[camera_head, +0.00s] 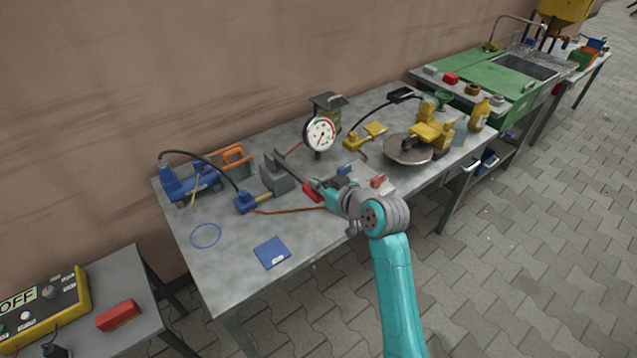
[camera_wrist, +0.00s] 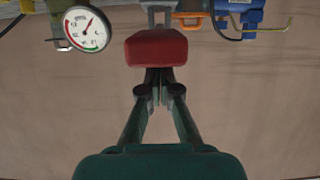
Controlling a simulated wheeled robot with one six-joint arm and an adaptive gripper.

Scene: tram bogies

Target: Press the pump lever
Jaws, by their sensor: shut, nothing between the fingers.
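The pump lever is a grey bar that runs from a grey block (camera_head: 275,176) to a red grip (camera_head: 312,191), on the metal table. The red grip fills the upper middle of the wrist view (camera_wrist: 156,47). My gripper (camera_head: 328,194) is shut and empty, with its fingertips right at the red grip. In the wrist view the fingertips (camera_wrist: 158,76) meet the grip's lower edge in the picture; I cannot tell whether they touch it. A round pressure gauge (camera_head: 320,134) stands behind the lever and also shows in the wrist view (camera_wrist: 87,30).
On the table, a blue tool (camera_head: 190,184) and an orange-handled frame (camera_head: 237,157) are at left, and yellow tools with a round disc (camera_head: 408,150) at right. A blue plate (camera_head: 272,252) lies in front. The front left of the table is mostly clear.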

